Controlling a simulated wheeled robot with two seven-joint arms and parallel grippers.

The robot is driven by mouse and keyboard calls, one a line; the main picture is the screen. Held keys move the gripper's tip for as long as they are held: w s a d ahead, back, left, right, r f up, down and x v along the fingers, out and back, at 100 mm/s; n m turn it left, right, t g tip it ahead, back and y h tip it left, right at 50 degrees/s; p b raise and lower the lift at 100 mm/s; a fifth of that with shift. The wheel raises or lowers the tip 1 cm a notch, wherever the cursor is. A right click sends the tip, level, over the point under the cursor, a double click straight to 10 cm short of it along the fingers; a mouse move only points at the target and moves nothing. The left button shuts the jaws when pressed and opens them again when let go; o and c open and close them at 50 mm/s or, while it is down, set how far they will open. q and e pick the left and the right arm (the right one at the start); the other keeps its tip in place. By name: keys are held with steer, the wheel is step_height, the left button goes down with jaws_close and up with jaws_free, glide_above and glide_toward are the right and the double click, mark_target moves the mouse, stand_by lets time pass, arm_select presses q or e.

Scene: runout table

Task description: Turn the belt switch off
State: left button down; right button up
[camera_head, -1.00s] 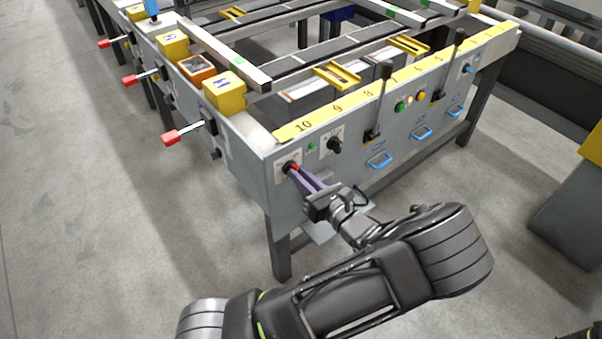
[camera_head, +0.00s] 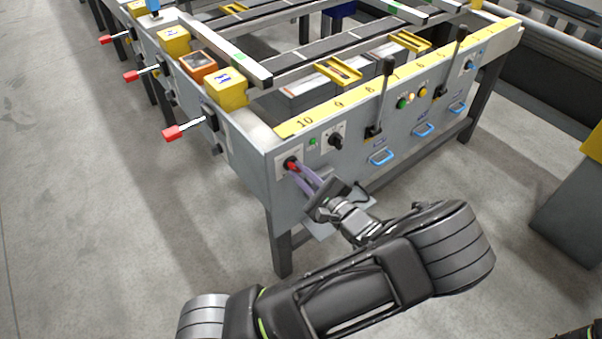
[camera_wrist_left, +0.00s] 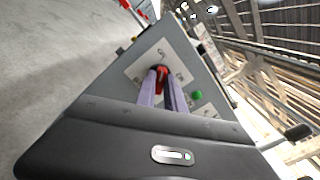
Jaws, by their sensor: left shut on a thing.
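The belt switch is a red-handled rotary knob (camera_head: 291,165) on a pale plate at the left end of the runout table's front panel (camera_head: 268,180). It also shows in the left wrist view (camera_wrist_left: 162,76), between the fingertips. My left gripper (camera_head: 297,170) reaches it from the front right, with its two purple fingers shut on the red knob. The left wrist view shows the fingers (camera_wrist_left: 163,84) on either side of the handle, hiding part of it. The gripper looks rolled at a slant. My right gripper is not in view.
A green lamp (camera_head: 312,141) and a black knob (camera_head: 336,140) sit just right of the switch. Black levers (camera_head: 386,68) and blue handles (camera_head: 382,157) stand out farther right. Red-tipped levers (camera_head: 174,133) stick out on the left side. The floor in front is clear.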

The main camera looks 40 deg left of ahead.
arm_select(q)
steer(key=shift+f+n, duration=0.1)
steer(key=shift+n, duration=0.5)
steer(key=c, duration=1.4)
jaws_free()
steer(key=shift+c, duration=0.2)
steer(key=v, duration=0.7)
steer(key=shift+d, duration=0.4)
steer(key=shift+s, duration=0.15)
